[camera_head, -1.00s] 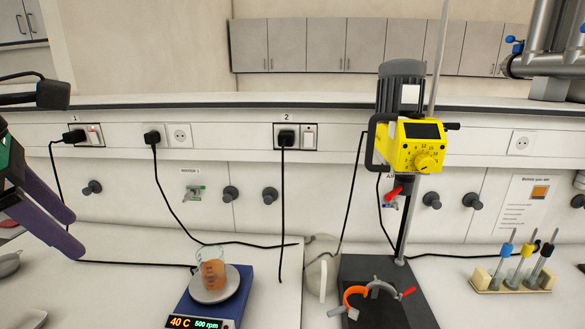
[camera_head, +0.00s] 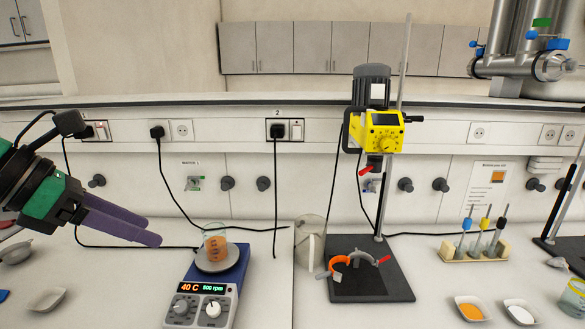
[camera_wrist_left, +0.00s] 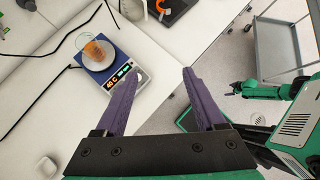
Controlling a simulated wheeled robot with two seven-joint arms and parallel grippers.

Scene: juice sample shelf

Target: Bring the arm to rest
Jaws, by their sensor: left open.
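My left gripper (camera_head: 152,237) comes in from the left in the head view, above the bench and left of the hotplate. Its two purple fingers are apart and empty; the left wrist view also shows the open gripper (camera_wrist_left: 160,75) with nothing between the fingers. A blue and grey hotplate stirrer (camera_head: 201,307) reads 40 C and 500 or 600 rpm. A glass beaker (camera_head: 215,250) with orange liquid stands on its round plate. The gripper is apart from both. My right gripper does not show in the head view.
A yellow overhead stirrer (camera_head: 383,133) stands on a black base (camera_head: 385,285) with an orange clamp. A clear jug (camera_head: 311,243) stands beside it. A tube rack (camera_head: 474,252) and two powder dishes are at right. Small dishes lie at left.

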